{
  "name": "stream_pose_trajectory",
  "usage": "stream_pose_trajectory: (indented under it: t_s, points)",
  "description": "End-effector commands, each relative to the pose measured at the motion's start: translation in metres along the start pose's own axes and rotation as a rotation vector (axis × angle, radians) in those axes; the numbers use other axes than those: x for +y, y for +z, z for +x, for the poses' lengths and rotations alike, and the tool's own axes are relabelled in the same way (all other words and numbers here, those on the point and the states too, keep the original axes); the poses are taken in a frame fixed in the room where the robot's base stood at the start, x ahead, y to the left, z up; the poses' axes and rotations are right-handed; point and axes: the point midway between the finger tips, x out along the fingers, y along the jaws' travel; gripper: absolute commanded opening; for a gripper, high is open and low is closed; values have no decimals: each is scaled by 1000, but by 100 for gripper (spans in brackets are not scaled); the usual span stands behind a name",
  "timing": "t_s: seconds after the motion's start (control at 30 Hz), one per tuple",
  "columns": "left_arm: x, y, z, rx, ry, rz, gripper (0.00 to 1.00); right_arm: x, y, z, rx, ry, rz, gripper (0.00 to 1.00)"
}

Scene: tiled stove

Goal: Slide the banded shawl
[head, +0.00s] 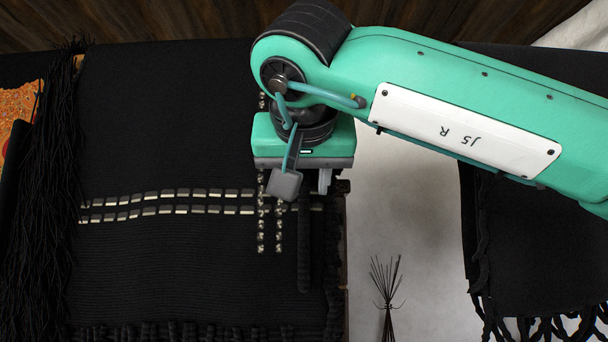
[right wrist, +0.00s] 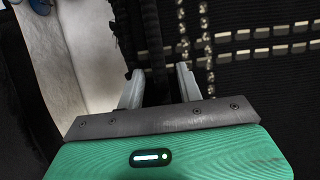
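The banded shawl (head: 150,260) is a black knit cloth spread flat in the left half of the head view. Two rows of white and grey dashes cross it, and beaded lines run down near its right side. My right gripper (head: 298,185) is over the shawl's right edge, pointing down. In the right wrist view, its two fingers (right wrist: 160,80) stand apart, with a dark braided strip (right wrist: 152,45) of the edge between them; I see gaps beside the strip. The forearm hides part of the shawl's far right. My left gripper is not in view.
A second black cloth with braided fringe (head: 530,240) hangs at the right. A pale gap (head: 405,230) lies between the cloths, with a bundle of dark twigs (head: 386,290) at its bottom. Orange patterned cloth (head: 18,110) shows at the left, beside long black fringe (head: 45,200).

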Motion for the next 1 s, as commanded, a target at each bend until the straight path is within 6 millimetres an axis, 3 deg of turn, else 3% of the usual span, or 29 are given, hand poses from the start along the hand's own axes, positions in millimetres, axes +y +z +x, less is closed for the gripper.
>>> stream_pose_trajectory:
  t_s: [0.2, 0.4, 0.73, 0.87, 1.0]
  points:
    - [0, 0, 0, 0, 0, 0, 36, 0, 0, 0, 0, 0, 0, 36]
    - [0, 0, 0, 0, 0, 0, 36, 0, 0, 0, 0, 0, 0, 0]
    - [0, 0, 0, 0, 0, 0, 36, 7, 0, 0, 0, 0, 1, 0]
    - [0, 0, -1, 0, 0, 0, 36, 27, 0, 0, 0, 0, 3, 0]
    - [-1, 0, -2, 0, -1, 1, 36, 61, -1, 0, 0, 1, 4, 0]
